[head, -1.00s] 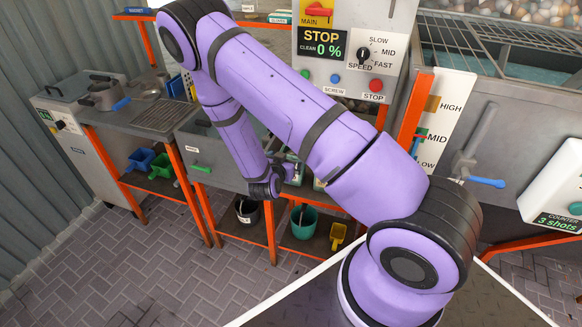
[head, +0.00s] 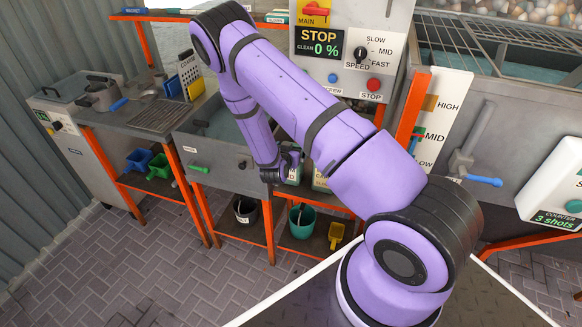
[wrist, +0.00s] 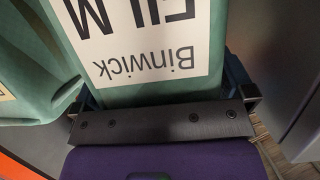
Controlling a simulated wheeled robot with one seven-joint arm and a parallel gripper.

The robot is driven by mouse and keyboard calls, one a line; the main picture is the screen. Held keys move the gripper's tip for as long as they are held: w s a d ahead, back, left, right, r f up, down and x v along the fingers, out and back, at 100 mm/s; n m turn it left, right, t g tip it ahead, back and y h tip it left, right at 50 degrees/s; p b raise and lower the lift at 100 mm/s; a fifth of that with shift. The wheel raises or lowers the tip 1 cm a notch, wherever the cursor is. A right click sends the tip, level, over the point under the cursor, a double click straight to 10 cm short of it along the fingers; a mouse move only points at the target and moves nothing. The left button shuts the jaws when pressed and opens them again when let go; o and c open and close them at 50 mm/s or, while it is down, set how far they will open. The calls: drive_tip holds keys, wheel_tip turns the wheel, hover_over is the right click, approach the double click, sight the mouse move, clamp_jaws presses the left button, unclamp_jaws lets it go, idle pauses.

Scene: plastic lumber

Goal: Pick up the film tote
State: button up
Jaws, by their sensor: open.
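The film tote (wrist: 150,75) is a pale green bag with a white label reading "Binwick FILM". It fills the middle of the wrist view, upside down there. In the head view a small part of a green bag (head: 294,174) shows beside my gripper (head: 280,172), mostly hidden by my arm. In the wrist view my gripper (wrist: 165,97) is open, with one finger at each side of the tote's near end. I cannot tell whether the fingers touch it.
Another green bag (wrist: 35,65) stands close on the left in the wrist view. A grey panel (wrist: 295,60) is close on the right. On the lower shelf are a black bucket (head: 245,210), a teal bucket (head: 303,222) and a yellow scoop (head: 336,234). The brick floor (head: 130,265) in front is clear.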

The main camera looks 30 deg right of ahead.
drive_tip(key=c, duration=1.2)
drive_tip(key=shift+r, duration=0.1)
